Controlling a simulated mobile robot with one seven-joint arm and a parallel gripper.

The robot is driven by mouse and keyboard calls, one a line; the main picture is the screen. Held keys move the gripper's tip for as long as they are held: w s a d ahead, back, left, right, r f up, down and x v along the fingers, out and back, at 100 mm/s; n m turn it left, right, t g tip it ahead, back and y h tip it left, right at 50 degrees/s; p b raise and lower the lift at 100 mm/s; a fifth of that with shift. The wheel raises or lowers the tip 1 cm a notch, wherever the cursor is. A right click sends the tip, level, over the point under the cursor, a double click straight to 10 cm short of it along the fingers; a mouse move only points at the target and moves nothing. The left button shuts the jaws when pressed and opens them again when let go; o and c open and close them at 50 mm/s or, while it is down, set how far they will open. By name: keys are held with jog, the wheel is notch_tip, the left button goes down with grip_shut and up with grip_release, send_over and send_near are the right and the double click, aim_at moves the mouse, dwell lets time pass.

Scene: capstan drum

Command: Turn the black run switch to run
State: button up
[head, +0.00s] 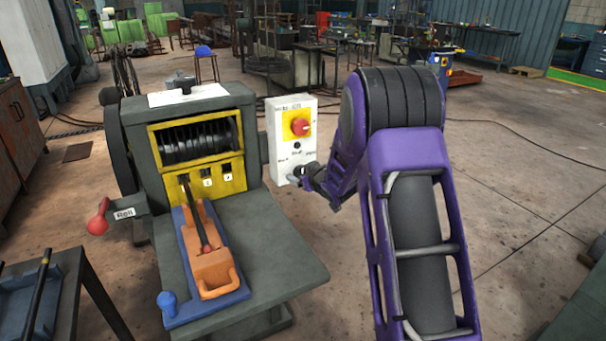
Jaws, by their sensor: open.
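The white control box (275,148) stands at the right side of the machine. It has a red rotary knob (300,126) on a yellow plate and a small black round part (297,146) below it. Small labels lie lower on the face, too small to read. My gripper (298,174) is at the lower front of the box, its fingers pointing left toward the face. It covers part of the lower face, so the black run switch and its setting cannot be made out there. I cannot tell whether the fingers touch it. Nothing is seen held.
The grey machine (240,240) has a yellow-framed drum (200,140) and an orange tray (208,265) on a blue base. A red-knobbed lever (98,222) sticks out left. A dark bench (60,290) stands at lower left. The floor right of my arm is open.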

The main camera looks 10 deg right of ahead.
grip_shut()
dwell(0.4)
jog(key=shift+r+p, duration=0.1)
jog(key=shift+p, duration=0.2)
jog(key=m+p, duration=0.1)
jog(key=p, duration=0.1)
jog(key=y+p, duration=0.1)
jog(key=p, duration=0.1)
jog(key=shift+d+r+m, duration=0.2)
jog(key=shift+d+m, duration=0.05)
jog(key=shift+m, duration=0.15)
jog(key=m+y+p, duration=0.1)
jog(key=p, duration=0.2)
jog(key=shift+m+g+p, duration=0.3)
jog(key=shift+m, duration=0.1)
jog(key=shift+d+f+m+y+p, duration=0.1)
jog(key=shift+f+m+y+p, duration=0.1)
jog(key=shift+m+y+p, duration=0.8)
jog(key=shift+w+f+m+y+p, duration=0.15)
jog(key=shift+m+y+p, duration=0.15)
jog(key=shift+m+p, duration=0.3)
